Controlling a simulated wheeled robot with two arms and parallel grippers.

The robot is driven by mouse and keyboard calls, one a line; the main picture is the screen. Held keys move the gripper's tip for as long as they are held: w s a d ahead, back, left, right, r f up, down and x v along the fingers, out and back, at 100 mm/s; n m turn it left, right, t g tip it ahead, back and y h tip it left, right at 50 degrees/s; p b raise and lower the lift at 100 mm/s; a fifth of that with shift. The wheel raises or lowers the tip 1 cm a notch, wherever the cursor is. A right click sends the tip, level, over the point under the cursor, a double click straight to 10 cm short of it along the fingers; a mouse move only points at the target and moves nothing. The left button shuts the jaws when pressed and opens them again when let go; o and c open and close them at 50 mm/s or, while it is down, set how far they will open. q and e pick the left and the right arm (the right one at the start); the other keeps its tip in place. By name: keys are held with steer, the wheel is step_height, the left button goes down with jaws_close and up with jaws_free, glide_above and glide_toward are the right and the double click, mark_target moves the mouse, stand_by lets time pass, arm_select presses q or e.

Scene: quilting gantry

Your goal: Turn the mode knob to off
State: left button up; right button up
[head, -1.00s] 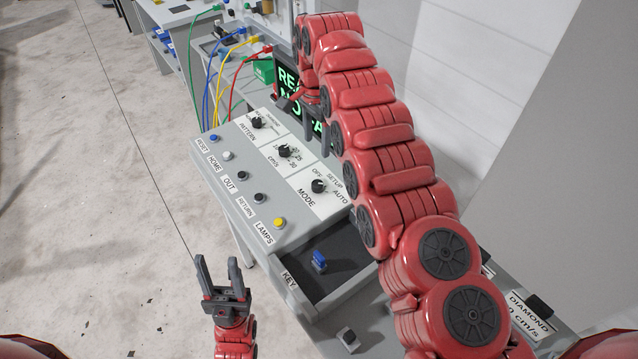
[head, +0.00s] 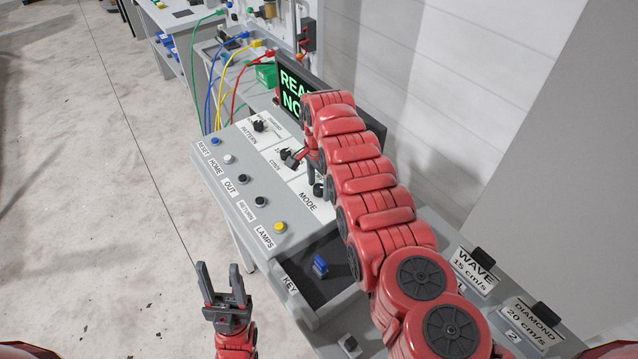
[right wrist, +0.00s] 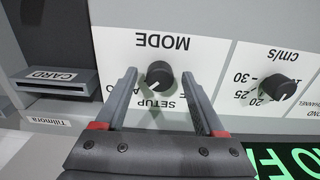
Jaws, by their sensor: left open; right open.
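The mode knob (right wrist: 159,74) is a round black knob on a white panel, above the word SETUP in the upside-down right wrist view. Its pale mark seems to face SETUP, but it is small. The OFF label is hidden there. My right gripper (right wrist: 159,78) is open, its fingers on either side of the knob in the picture; I cannot tell whether they touch it. In the head view the mode knob (head: 318,190) shows just beside my right arm, which hides part of its panel. My left gripper (head: 220,268) is open and empty, low at the left.
A speed knob (right wrist: 278,87) sits beside the mode knob. The console has a row of buttons, including a yellow one (head: 280,227). An open drawer (head: 328,288) holds a blue key-like piece (head: 320,266). A screen (head: 345,105) stands behind. Floor at left is clear.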

steer(key=shift+r, duration=0.1)
steer(key=shift+c, duration=0.3)
jaws_close()
